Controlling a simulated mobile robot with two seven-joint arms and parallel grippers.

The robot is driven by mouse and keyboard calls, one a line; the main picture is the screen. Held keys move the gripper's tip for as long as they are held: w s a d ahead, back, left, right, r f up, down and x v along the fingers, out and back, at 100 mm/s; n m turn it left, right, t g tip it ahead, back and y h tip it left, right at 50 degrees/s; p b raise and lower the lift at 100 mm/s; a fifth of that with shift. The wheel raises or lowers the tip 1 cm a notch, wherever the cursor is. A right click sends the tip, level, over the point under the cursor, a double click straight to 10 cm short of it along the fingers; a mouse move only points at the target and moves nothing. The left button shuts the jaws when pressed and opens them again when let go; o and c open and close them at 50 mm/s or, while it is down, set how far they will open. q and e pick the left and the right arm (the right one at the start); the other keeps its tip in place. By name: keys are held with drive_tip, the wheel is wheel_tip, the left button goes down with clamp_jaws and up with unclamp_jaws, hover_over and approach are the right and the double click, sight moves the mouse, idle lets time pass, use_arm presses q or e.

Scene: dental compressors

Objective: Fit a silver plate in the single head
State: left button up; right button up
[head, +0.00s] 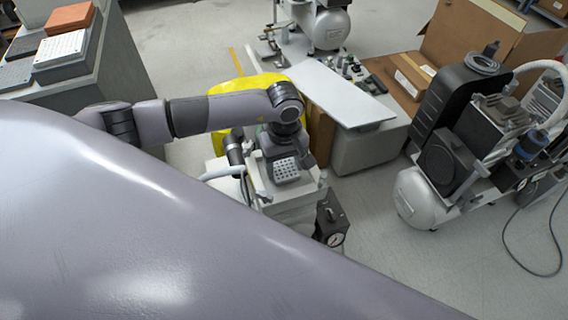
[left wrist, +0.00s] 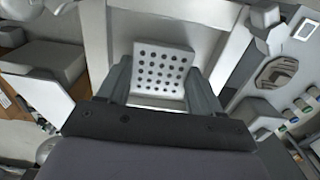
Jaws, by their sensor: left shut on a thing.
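A silver plate with rows of dark holes shows below my left gripper in the head view (head: 286,170) and between its fingers in the left wrist view (left wrist: 163,66). My left gripper (left wrist: 160,85) is shut on the plate, with one finger at each side. The gripper and plate are over a pale machine (head: 298,205), where the single head appears to be. The gripper hides much of that machine, and I cannot tell whether the plate touches it. My right gripper is not in view.
A black box with a round gauge (head: 331,222) sits close beside the machine. A white slanted panel (head: 340,92) and yellow object (head: 318,130) stand behind. A compressor (head: 470,150) is at right. A grey bench (head: 95,85) bears more plates.

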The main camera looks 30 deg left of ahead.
use_arm(q)
drive_tip(key=shift+f+b, duration=0.15)
drive_tip(key=shift+b, duration=0.2)
idle(0.4)
idle(0.3)
drive_tip(key=o, duration=1.3)
drive_tip(key=shift+r+p, duration=2.1)
drive_tip(key=shift+r, duration=1.45)
